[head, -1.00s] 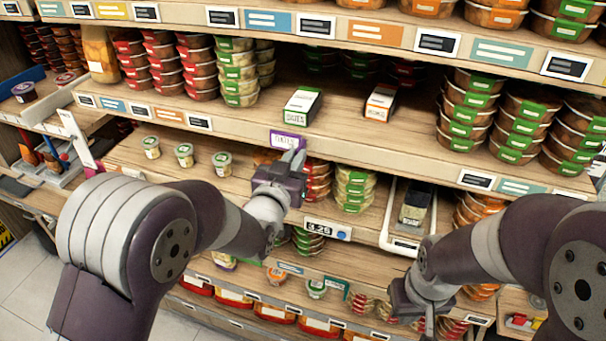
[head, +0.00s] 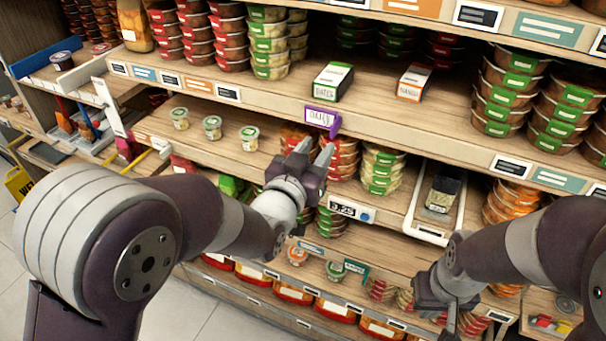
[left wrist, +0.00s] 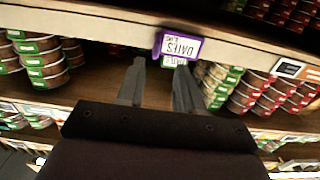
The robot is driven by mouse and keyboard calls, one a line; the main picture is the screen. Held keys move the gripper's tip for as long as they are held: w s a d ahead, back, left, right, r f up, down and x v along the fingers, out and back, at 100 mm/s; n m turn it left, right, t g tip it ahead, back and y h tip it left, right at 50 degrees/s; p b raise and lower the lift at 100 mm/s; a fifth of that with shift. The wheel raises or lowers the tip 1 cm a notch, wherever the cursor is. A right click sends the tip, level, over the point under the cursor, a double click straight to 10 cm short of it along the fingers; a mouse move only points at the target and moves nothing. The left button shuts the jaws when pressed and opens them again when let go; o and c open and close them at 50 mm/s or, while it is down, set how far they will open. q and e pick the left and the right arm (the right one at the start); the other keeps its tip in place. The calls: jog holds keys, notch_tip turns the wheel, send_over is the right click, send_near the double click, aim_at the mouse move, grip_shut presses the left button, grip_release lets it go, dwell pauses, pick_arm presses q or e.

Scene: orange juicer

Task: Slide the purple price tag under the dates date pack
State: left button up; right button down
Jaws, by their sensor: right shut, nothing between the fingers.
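The purple price tag (head: 322,119), lettered DATES, sits on the front edge of the upper shelf. It is below and slightly left of the green-and-white dates pack (head: 333,82), which stands on that shelf. The tag also shows upside down in the left wrist view (left wrist: 179,46), at the shelf edge just beyond the fingers. My left gripper (head: 314,150) is open and empty, just below and in front of the tag; its fingers (left wrist: 160,70) are apart. My right gripper (head: 450,320) is shut and empty, low at the right by the lower shelves.
An orange-and-white pack (head: 414,82) stands right of the dates pack. Stacked tubs (head: 268,45) stand further left. Below are small cups (head: 212,127), a 3.25 label (head: 351,211) and a white tray (head: 411,228) holding a dark pack. Free room surrounds the two upper packs.

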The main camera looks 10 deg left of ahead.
pick_arm(q)
jog(key=v, duration=0.7)
jog(key=shift+a+b, duration=0.15)
jog(key=shift+b, duration=0.15)
pick_arm(e)
jog(key=shift+f, duration=0.75)
jog(key=shift+a, duration=0.1)
jog(key=shift+s, duration=0.1)
pick_arm(q)
notch_tip(320, 180, down, 10)
jog(key=s+a+g+y, duration=0.1)
jog(key=s+g+y, duration=0.15)
jog(key=g, duration=0.35)
jog(key=s+a+f+n+g+y+b, duration=0.2)
jog(key=s+a+f+n+g+y, duration=0.1)
jog(key=s+a+f+g, duration=0.7)
jog(key=shift+s+a, duration=0.3)
pick_arm(e)
notch_tip(320, 180, down, 2)
jog(key=shift+f, duration=0.1)
pick_arm(q)
jog(key=shift+s, duration=0.1)
